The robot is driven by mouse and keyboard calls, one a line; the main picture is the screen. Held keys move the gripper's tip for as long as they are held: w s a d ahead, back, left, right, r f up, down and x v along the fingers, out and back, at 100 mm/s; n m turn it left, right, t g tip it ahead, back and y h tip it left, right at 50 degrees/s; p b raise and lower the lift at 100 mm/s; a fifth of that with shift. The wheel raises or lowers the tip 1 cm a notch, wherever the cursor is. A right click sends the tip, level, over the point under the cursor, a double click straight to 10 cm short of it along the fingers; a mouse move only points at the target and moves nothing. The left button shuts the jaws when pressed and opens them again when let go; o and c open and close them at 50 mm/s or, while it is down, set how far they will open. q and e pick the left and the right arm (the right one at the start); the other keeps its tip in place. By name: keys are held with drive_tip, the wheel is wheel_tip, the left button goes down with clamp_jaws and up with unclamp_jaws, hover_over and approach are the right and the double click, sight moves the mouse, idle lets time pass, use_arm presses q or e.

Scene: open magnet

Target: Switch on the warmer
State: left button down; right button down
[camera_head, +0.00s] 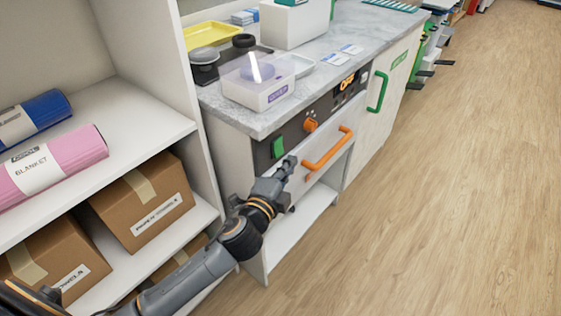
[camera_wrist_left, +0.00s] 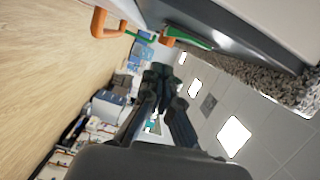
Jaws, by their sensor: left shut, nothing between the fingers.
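The warmer is built into the counter front, with a dark control panel (camera_head: 291,136). On the panel are a green rocker switch (camera_head: 278,146) at the left, an orange knob (camera_head: 310,125) and a small display (camera_head: 347,82) with orange characters that seem to read OFF. Below is a white drawer with an orange handle (camera_head: 327,149). My left gripper (camera_head: 289,162) is shut and empty, just right of and below the green switch, in front of the drawer. Its dark fingers (camera_wrist_left: 160,75) also show in the left wrist view. Whether they touch the front is unclear. My right gripper is not in view.
A clear lidded box (camera_head: 258,83), a yellow tray (camera_head: 212,34) and a white box (camera_head: 295,22) stand on the marble counter. A shelf with cartons (camera_head: 143,200) and a pink blanket roll (camera_head: 62,165) is at left. The wooden floor (camera_head: 450,180) at right is clear.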

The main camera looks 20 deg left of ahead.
sight(278, 161)
use_arm(q)
drive_tip(key=shift+w+a+f, duration=0.1)
drive_tip(key=shift+w+a, duration=0.1)
drive_tip(key=shift+a, duration=0.45)
drive_tip(key=shift+w+a+f, duration=0.1)
drive_tip(key=shift+w+a, duration=0.05)
drive_tip(key=shift+a, duration=0.45)
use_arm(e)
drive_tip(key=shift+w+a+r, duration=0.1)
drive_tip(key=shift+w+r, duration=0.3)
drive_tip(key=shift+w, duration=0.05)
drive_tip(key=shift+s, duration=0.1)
use_arm(q)
drive_tip(key=shift+w+a+m, duration=0.15)
drive_tip(key=shift+a+m, duration=0.15)
drive_tip(key=shift+m, duration=0.2)
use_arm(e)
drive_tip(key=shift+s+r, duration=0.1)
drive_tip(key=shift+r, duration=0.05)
